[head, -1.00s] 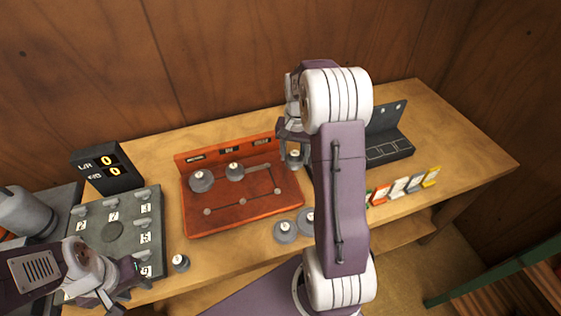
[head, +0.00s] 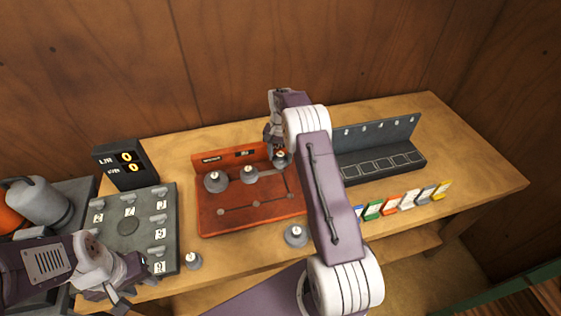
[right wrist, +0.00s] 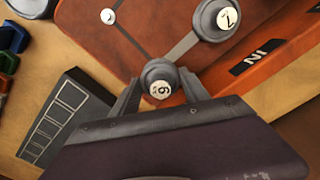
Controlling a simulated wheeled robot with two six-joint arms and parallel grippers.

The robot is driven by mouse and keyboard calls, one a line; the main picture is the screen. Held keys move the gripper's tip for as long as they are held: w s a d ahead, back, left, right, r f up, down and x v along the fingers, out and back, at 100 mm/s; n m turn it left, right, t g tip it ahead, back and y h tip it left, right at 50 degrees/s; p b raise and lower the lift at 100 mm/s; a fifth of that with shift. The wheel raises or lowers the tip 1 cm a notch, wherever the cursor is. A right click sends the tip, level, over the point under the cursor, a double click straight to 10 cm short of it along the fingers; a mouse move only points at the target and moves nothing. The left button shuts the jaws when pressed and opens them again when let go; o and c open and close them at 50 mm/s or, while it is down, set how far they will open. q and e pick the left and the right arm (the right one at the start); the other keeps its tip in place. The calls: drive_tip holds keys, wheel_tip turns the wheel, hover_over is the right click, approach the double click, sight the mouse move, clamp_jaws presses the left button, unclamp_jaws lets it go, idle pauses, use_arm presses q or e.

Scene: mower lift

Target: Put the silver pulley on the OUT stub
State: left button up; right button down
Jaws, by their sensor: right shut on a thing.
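My right gripper (right wrist: 160,88) is shut on a small grey-silver pulley (right wrist: 159,81). Its white cap bears a 6 or a 9; I cannot tell which. In the head view the held pulley (head: 281,158) is at the back right of the red board (head: 250,225). In the right wrist view it is at the end of a grey line on the board, apart from a larger pulley marked 7 (right wrist: 216,18). The OUT stub and label are not visible, and I cannot tell whether the pulley touches a stub. My left gripper (head: 125,283) is over the grey plate's front edge; its jaws are unclear.
Two grey pulleys (head: 215,182) (head: 249,175) sit on the board's left and middle. Loose pulleys (head: 296,235) (head: 193,261) lie in front. A grey numbered plate (head: 128,245) and display (head: 118,166) stand left. A dark rack (head: 385,165) and coloured cards (head: 407,202) are right.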

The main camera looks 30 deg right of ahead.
sight(281, 161)
drive_tip(key=shift+d+f, duration=0.1)
drive_tip(key=shift+f, duration=0.1)
wheel_tip(281, 161, down, 3)
drive_tip(key=shift+r+p, duration=0.1)
drive_tip(key=shift+p, duration=0.5)
drive_tip(key=shift+w+f, duration=0.1)
drive_tip(key=shift+f, duration=0.35)
drive_tip(key=shift+f, duration=0.15)
drive_tip(key=c, duration=0.6)
unclamp_jaws()
drive_tip(key=shift+o, duration=0.2)
